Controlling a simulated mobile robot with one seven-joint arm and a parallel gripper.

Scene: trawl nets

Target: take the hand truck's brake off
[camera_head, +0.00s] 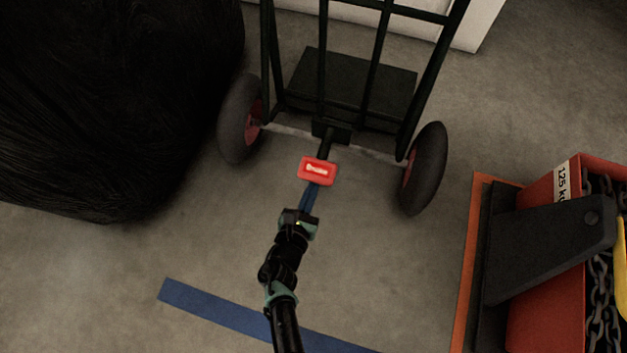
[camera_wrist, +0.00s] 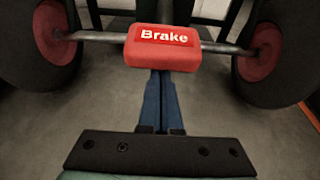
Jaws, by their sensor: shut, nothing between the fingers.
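The hand truck (camera_head: 375,60) stands upright in the upper middle of the head view, with its dark frame, two wheels and a flat plate. Its red brake pedal (camera_head: 317,171), lettered "Brake", sticks out toward me on a dark stem from the axle. The pedal also shows large in the wrist view (camera_wrist: 162,47). My gripper (camera_head: 310,194) is shut and empty, its blue fingers together and pointing at the pedal. In the wrist view the fingertips (camera_wrist: 160,78) reach the pedal's lower edge and are partly hidden by it. I cannot tell whether they touch it.
A big black netted bundle (camera_head: 110,100) fills the left. An orange-red bin with chain (camera_head: 545,300), marked 125 kg, stands at the right. The truck's wheels (camera_head: 425,168) flank the pedal. A blue stripe (camera_head: 225,310) marks the floor, and the concrete around my arm is clear.

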